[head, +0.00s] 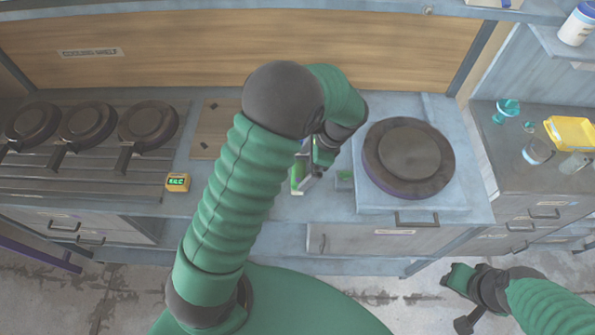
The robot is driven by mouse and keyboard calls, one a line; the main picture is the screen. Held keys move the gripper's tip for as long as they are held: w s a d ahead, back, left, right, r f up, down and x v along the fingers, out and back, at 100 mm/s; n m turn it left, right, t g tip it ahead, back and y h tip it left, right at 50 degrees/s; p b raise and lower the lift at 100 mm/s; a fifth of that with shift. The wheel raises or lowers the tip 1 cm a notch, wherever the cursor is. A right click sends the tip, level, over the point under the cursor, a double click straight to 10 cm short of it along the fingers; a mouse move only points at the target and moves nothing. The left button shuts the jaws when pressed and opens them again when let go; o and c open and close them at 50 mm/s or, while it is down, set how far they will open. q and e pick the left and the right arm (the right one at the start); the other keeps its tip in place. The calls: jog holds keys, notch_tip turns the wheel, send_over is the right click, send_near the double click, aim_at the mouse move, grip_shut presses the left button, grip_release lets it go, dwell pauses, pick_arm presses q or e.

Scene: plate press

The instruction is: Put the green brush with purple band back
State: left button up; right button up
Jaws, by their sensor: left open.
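My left gripper (306,178) is open, low over the counter, left of the round plate press. A small green and pale object (296,176) is at its fingertips. It may be the green brush, but my arm and gripper partly hide it and I see no purple band. A small grey block with a green top (344,176) sits just right of the gripper, beside the press; I cannot tell whether it is the brush's holder. My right gripper (462,300) is low at the bottom right, over the floor and away from the counter; its jaw opening is unclear.
The plate press (408,158) has a dark round top. Several dark round pans (148,124) lie on the left rack. The right side counter holds a yellow tray (571,132), a teal item (508,108) and a glass jug (537,152).

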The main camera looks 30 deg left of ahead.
pick_arm(q)
jog(key=v, duration=0.6)
jog(key=s+d+n+t+h, duration=0.3)
jog(key=s+n+t+h, duration=0.1)
jog(key=s+n, duration=0.7)
jog(key=shift+s+f+n+t, duration=0.2)
jog(key=shift+f+n+t, duration=0.2)
jog(key=shift+t, duration=0.1)
jog(key=shift+d, duration=0.2)
